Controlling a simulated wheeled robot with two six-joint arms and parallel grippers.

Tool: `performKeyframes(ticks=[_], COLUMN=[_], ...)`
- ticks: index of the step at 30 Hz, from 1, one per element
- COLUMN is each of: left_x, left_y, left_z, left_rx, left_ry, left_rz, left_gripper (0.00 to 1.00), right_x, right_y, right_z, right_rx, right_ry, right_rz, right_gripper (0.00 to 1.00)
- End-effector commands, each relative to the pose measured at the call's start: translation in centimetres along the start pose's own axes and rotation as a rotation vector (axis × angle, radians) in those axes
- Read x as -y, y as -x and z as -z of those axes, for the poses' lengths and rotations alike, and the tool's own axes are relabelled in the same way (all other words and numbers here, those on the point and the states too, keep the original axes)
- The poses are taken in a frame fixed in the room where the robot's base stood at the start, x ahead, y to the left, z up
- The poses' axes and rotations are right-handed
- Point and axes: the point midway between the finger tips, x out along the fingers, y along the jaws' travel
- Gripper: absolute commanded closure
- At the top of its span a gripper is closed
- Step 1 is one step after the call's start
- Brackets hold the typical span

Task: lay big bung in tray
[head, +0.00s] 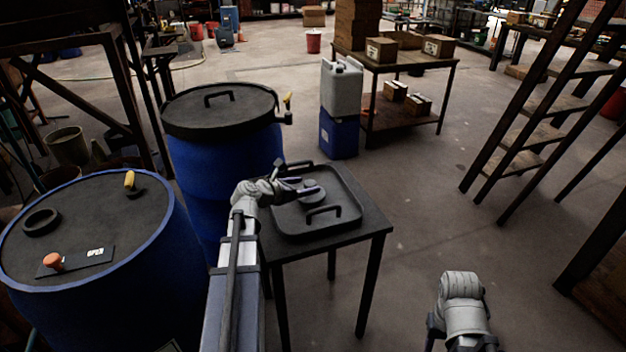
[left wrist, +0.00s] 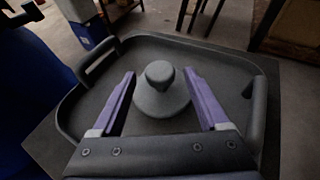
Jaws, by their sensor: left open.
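The big bung (left wrist: 160,98) is a grey stopper with a round knob on a wide flared base. It stands upright on the floor of the black tray (left wrist: 215,56), and shows partly behind my fingers in the head view. The tray, with raised handles, rests on a small dark table (head: 372,222). My left gripper (left wrist: 159,73) is open, with one purple finger on each side of the bung and gaps showing between. In the head view my left gripper (head: 304,186) is low over the tray.
A blue vat with a black lid (head: 215,110) stands behind the table's left. A nearer blue vat (head: 110,300) carries an orange knob (head: 54,261), an "OPEN" plate and a black ring (head: 42,221). A grey canister (head: 341,88) stands behind.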

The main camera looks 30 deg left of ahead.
Motion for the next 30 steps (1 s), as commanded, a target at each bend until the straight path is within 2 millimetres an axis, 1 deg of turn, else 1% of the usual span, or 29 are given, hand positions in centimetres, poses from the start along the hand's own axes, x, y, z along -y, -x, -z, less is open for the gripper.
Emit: performKeyframes(ticks=[1,3,6,9,15,24,26,27,29,30], left_x=[0.1,0.1,0.1,0.0,0.0,0.1,0.6,1.3,3.1,4.7], left_y=[1.5,2.7,4.1,5.1,5.9,5.8,5.8,5.7,5.5,5.3], left_z=[-0.3,-0.2,-0.2,-0.1,0.0,-0.1,-0.5,-1.0,-2.0,-2.8], left_rx=[0.0,-0.001,0.0,0.0,0.0,-0.001,-0.009,-0.021,-0.047,-0.069], left_ry=[0.002,0.002,0.001,0.001,0.001,-0.003,-0.025,-0.054,-0.129,-0.198], left_rz=[-0.003,-0.002,-0.002,-0.002,0.001,0.002,0.013,0.027,0.064,0.099], left_gripper=[0.22,0.22,0.22,0.22,0.22,0.22,0.22,0.22,0.22,0.22], right_x=[-0.1,-0.1,-0.2,-0.2,-0.2,-0.2,-0.3,-0.3,-0.5,-0.6], right_y=[0.8,1.2,1.7,2.0,2.2,2.3,2.8,3.5,4.9,6.1], right_z=[-0.1,-0.1,-0.1,-0.1,-0.1,-0.1,-0.2,-0.2,-0.3,-0.4], right_rx=[0.0,0.0,0.0,0.0,0.0,0.0,0.0,0.0,0.0,0.0], right_ry=[0.0,0.0,0.0,0.0,0.0,0.0,0.0,0.0,0.0,0.0], right_rz=[0.0,0.0,0.0,0.0,0.0,0.0,0.0,0.0,0.0,0.0], right_gripper=[0.5,0.5,0.5,0.5,0.5,0.5,0.5,0.5,0.5,0.5])
